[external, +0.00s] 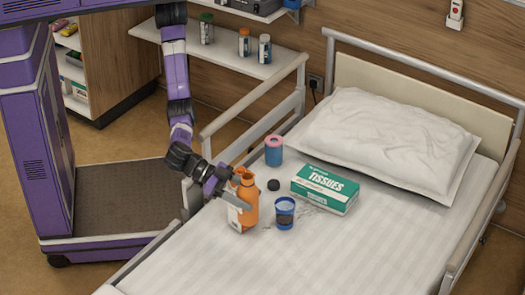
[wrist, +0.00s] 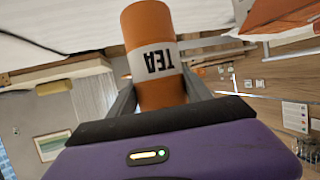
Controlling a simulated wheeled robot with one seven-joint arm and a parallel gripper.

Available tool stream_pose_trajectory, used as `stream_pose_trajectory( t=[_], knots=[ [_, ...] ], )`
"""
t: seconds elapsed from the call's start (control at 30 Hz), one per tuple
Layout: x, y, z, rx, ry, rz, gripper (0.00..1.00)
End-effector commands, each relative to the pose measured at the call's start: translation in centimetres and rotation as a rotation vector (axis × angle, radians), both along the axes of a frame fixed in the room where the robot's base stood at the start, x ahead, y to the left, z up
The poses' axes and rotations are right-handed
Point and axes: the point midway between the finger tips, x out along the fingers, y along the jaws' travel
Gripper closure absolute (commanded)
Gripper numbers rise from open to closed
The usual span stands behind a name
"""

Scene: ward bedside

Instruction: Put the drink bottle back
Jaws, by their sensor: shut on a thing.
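The orange drink bottle (external: 251,194), with a white label at its lower part, is upright at the near left part of the bed. My gripper (external: 230,198) reaches in from the left and is shut on it. In the wrist view the bottle (wrist: 157,95) sits between my two fingers, its label reading TEA upside down. I cannot tell whether its base touches the sheet. The gripper hides part of its side.
A blue cup (external: 285,213) stands just right of the bottle. A black cap (external: 273,185), a blue-and-pink container (external: 274,151) and a tissue box (external: 324,188) are on the bed (external: 330,255). A bed rail (external: 255,95) runs behind. A wall shelf (external: 215,48) holds several small bottles, with gaps between them.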

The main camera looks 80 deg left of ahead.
Motion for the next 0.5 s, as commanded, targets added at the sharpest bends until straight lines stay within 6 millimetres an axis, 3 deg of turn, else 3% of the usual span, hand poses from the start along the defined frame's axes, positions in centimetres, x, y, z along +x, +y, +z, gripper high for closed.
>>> stream_pose_trajectory(
  t=[0.03,0.3,0.5],
  knots=[
    [0.0,0.0,-2.1,0.0,0.0,0.001,0.98],
    [0.0,0.0,-8.2,0.001,0.0,0.002,0.98],
    [0.0,0.0,-10.8,-0.001,-0.001,0.001,0.98]
  ],
)
